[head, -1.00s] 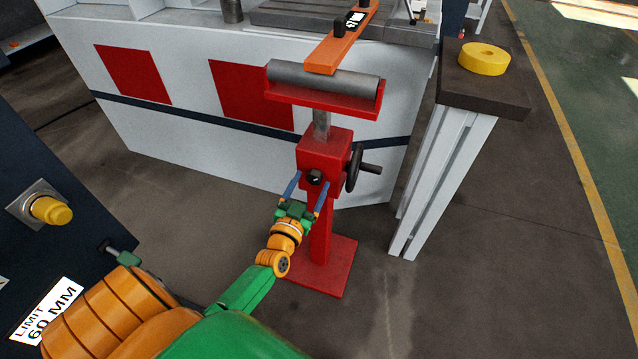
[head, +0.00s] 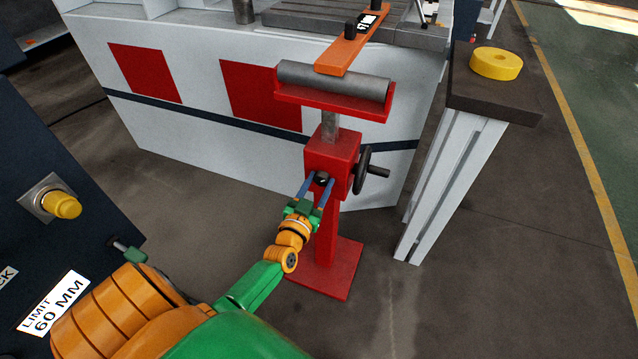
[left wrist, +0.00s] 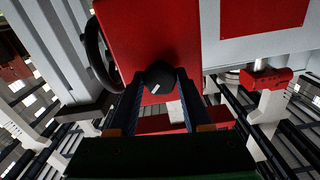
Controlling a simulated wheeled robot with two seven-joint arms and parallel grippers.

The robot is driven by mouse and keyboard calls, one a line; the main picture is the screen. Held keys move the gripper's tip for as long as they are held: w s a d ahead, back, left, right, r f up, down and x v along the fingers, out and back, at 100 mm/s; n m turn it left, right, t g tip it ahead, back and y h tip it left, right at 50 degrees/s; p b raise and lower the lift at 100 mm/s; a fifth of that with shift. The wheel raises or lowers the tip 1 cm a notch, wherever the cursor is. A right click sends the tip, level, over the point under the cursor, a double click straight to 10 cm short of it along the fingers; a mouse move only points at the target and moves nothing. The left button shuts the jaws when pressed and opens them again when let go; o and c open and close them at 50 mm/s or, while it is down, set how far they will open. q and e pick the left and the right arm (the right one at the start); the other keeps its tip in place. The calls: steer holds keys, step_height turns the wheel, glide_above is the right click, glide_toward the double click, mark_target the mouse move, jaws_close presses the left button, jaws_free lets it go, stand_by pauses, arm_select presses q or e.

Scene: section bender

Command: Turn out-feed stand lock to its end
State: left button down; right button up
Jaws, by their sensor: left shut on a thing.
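The red out-feed stand (head: 333,150) stands on its red foot plate and carries a grey roller on top. Its lock, a small black knob (head: 322,179), is on the front face of the red block. In the left wrist view the knob (left wrist: 160,78) shows a short white mark at lower left of its middle. My left gripper (head: 319,183) reaches it from below, with a blue finger on each side. The fingers are shut on the knob. The far side of the knob is hidden. My right gripper is in neither view.
A black handwheel (head: 363,171) with a handle sticks out right of the block. An orange bar (head: 345,52) lies above the roller (head: 333,80). A dark cabinet (head: 60,240) is at left.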

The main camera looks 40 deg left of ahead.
arm_select(q)
steer(key=n, duration=0.4)
steer(key=shift+n, duration=2.5)
steer(key=shift+c, duration=1.7)
jaws_free()
steer(key=p+v, duration=0.1)
steer(key=v, duration=0.6)
